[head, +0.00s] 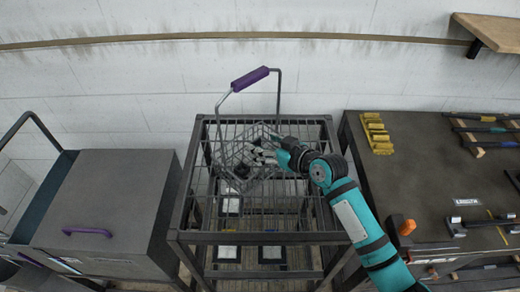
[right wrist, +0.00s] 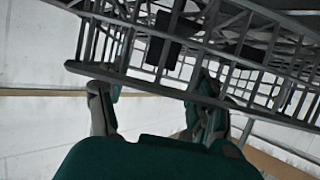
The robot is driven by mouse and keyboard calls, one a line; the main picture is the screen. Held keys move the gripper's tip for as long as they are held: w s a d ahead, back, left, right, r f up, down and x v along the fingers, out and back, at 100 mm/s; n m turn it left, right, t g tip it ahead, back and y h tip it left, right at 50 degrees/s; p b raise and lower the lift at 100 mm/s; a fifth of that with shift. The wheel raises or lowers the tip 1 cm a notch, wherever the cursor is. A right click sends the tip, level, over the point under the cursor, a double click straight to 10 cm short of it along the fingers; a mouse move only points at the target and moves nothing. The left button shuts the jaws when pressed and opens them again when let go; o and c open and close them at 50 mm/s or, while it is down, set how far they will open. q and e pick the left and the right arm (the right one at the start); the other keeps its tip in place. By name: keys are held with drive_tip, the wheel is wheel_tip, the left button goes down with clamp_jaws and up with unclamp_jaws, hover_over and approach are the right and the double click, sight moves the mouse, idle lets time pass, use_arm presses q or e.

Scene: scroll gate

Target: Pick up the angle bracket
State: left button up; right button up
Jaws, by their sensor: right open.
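My right gripper (head: 278,157) is over the right side of a wire basket (head: 228,160) with a purple handle (head: 250,79). In the right wrist view the gripper (right wrist: 155,110) is open, with a finger on each side and the basket's wire wall (right wrist: 150,80) running across in front of and between them. No object shows held in it. Several light and dark pieces (head: 258,157) lie in the basket, partly hidden by the gripper. Dark flat pieces (right wrist: 172,40) show through the wires in the wrist view. I cannot tell which piece, if any, is the angle bracket. My left gripper is out of view.
The basket stands on a dark metal rack (head: 262,238) with lower shelves. A grey box with a purple handle (head: 87,231) stands left. A dark workbench (head: 425,180) with yellow blocks (head: 377,133) and several tools stands right. A wooden shelf (head: 490,30) juts from the wall.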

drive_tip(key=x, duration=0.2)
drive_tip(key=shift+w+a+f, duration=0.15)
drive_tip(key=shift+w+a, duration=0.05)
drive_tip(key=shift+a, duration=0.05)
drive_tip(key=shift+d, duration=0.1)
drive_tip(key=shift+c, duration=0.8)
clamp_jaws()
